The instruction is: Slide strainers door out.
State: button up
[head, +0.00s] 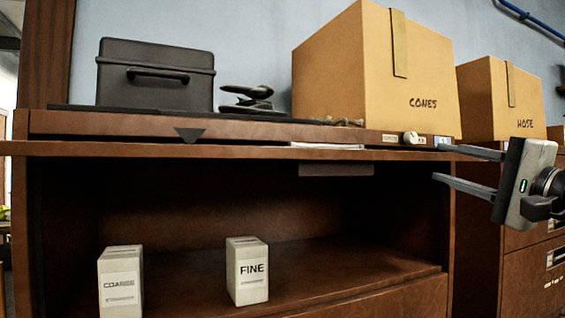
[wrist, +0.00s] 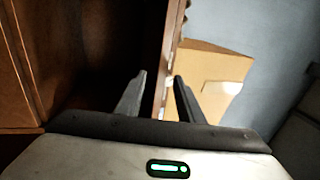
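The strainers door seems to be the thin brown panel (head: 220,151) lying level at the top of the open compartment, its front edge toward me. A grey plate (head: 335,170) hangs below it. Strainer boxes marked COARSE (head: 121,283) and FINE (head: 247,272) stand upright inside. My gripper (head: 436,163) is open at the panel's right end, one finger higher than the panel edge and one lower. In the wrist view, a brown edge (wrist: 164,85) shows between the spread fingers (wrist: 160,88). I cannot tell whether either finger touches it.
A black case (head: 155,75), a dark stapler-like tool (head: 250,100) and a CONES carton (head: 370,70) stand on the cabinet top. A white knob (head: 410,138) sits on the rail close to my upper finger. A HOSE carton (head: 500,100) stands on the right cabinet.

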aim_at(429, 159)
jog(key=x, duration=0.3)
jog(key=shift+w, duration=0.1)
jog(key=shift+x, duration=1.2)
grip_shut()
